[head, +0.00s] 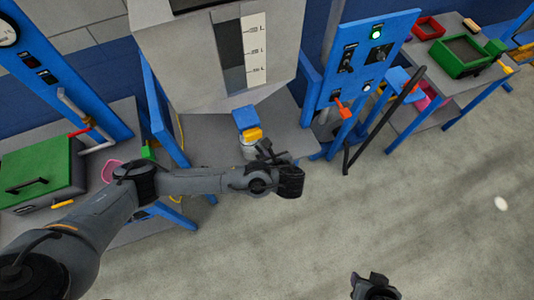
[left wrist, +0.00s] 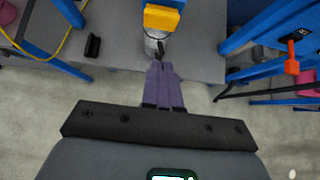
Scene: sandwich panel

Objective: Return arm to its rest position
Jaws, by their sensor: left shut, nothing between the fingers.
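My left arm comes in from the left in the head view and reaches across the front of the middle station. Its gripper (head: 268,150) is near the yellow-and-blue dispenser fitting. In the left wrist view its two purple fingers (left wrist: 164,85) are together with nothing between them. Their tips point toward a grey metal cup (left wrist: 155,45) under the yellow part; whether they touch it I cannot tell. Only a dark end of my right gripper (head: 372,288) shows at the bottom edge of the head view, and its fingers are not clear.
A grey hopper with a level scale (head: 256,50) stands over the middle bench. A blue panel with a green light (head: 376,34) and an orange lever (head: 342,108) is to its right. A green-lidded box (head: 40,172) is at left. The floor (head: 440,220) in front is clear.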

